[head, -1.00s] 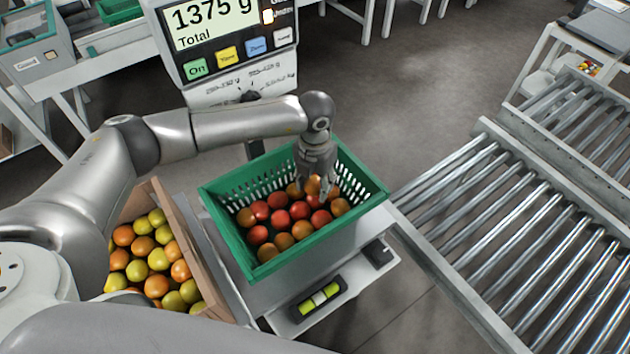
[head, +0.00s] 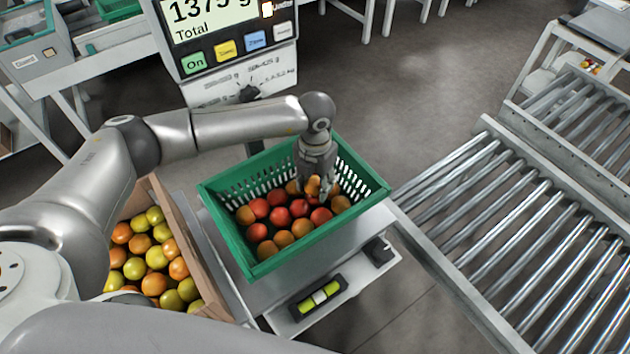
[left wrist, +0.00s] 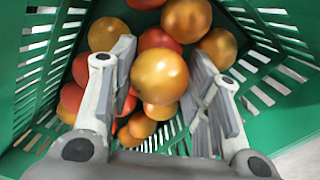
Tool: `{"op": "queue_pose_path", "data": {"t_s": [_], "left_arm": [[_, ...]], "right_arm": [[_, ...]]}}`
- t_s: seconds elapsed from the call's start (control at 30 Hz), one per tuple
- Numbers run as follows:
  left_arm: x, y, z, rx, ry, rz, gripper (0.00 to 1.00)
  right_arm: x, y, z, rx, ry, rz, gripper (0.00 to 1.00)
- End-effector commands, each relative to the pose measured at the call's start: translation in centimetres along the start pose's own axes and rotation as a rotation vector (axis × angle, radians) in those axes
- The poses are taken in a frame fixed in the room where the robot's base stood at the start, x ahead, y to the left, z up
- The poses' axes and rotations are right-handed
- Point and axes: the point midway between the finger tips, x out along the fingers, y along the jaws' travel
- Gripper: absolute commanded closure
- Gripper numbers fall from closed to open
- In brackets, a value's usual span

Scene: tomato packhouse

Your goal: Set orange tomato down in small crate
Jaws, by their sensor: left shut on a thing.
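The small crate (head: 258,270) is green with slotted walls and stands on the scale. Several red and orange tomatoes lie in it. My left gripper (head: 318,190) reaches down inside the crate near its back right part. In the left wrist view, the orange tomato (left wrist: 160,76) is between the two fingers of the left gripper (left wrist: 164,90), with the slotted green wall (left wrist: 285,95) close by. The gripper is shut on this tomato. Whether the tomato touches those beneath it, I cannot tell. My right gripper does not show.
The scale display (head: 212,18) stands behind the crate and reads about 1375 g. A box (head: 180,240) of green and orange tomatoes is at the left. A roller conveyor (head: 520,240) runs at the right. A spirit level (head: 318,296) sits at the scale's front.

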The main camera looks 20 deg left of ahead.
Motion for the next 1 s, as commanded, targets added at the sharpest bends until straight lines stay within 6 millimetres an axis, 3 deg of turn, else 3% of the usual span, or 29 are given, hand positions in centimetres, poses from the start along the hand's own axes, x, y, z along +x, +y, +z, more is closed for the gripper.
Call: {"op": "queue_pose_path", "data": {"t_s": [0.27, 0.3, 0.5, 0.7, 0.83, 1.0], "left_arm": [[0.04, -0.02, 0.01, 0.0, 0.0, 0.0, 0.67], [0.04, -0.02, 0.01, 0.0, 0.0, 0.0, 0.53], [0.04, -0.02, 0.0, 0.0, 0.0, 0.0, 0.31], [0.05, -0.01, 0.0, 0.0, 0.0, 0.0, 0.31], [0.06, -0.01, -0.01, 0.0, 0.0, 0.0, 0.45], [0.06, -0.01, -0.01, 0.0, 0.0, 0.0, 0.45]], "right_arm": [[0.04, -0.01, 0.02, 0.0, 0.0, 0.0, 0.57], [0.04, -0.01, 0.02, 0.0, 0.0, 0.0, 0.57], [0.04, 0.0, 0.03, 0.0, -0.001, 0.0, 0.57], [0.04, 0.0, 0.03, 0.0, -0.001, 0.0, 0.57], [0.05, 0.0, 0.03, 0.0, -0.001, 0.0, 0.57], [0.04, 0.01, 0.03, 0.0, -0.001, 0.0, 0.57]]}}
